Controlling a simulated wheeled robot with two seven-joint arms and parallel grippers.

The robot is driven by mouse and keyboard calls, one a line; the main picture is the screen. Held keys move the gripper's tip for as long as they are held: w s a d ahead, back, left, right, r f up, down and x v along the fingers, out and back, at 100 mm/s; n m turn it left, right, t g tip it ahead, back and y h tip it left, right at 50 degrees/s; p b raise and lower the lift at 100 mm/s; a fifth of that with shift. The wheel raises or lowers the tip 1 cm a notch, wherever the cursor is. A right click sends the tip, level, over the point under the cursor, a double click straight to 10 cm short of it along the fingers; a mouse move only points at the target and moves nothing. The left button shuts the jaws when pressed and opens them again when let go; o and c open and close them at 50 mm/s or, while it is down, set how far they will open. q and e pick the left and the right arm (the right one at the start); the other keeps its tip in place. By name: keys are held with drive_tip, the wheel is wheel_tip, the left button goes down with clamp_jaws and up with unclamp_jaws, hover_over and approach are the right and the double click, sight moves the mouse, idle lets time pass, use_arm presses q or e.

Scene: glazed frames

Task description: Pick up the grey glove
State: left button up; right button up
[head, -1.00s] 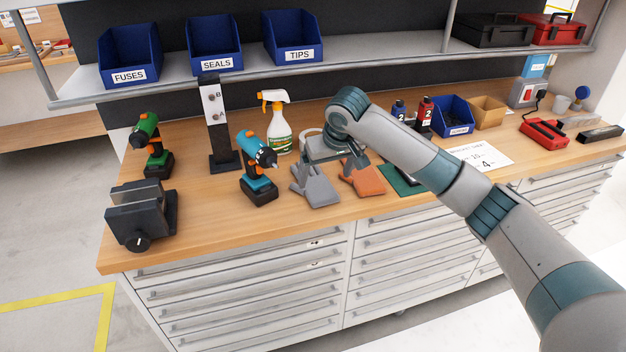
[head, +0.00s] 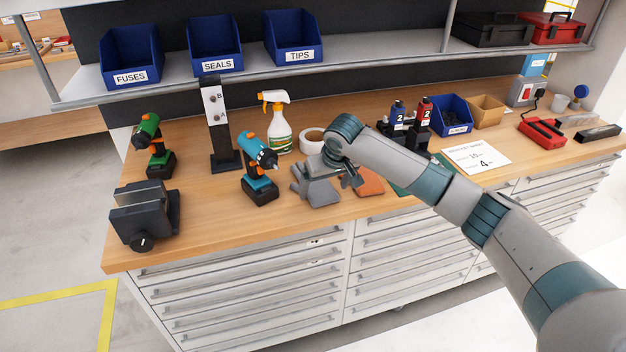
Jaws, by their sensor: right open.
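The grey glove (head: 318,194) lies on the wooden workbench (head: 220,225), between the blue drill and an orange glove. My right gripper (head: 338,180) is open, low over the upper right part of the grey glove. It hides some of that part, and I cannot tell whether its fingers touch the glove. The orange glove (head: 370,183) lies just right of the gripper and is partly covered by it. My left gripper is not in view.
A blue drill (head: 258,165) stands close left of the grey glove. A spray bottle (head: 277,125) and a tape roll (head: 312,140) stand behind. A dark vise (head: 145,215) sits at the front left. The bench front before the glove is clear.

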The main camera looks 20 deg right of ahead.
drive_tip(key=shift+x, duration=1.25)
drive_tip(key=c, duration=1.3)
drive_tip(key=shift+r, duration=0.1)
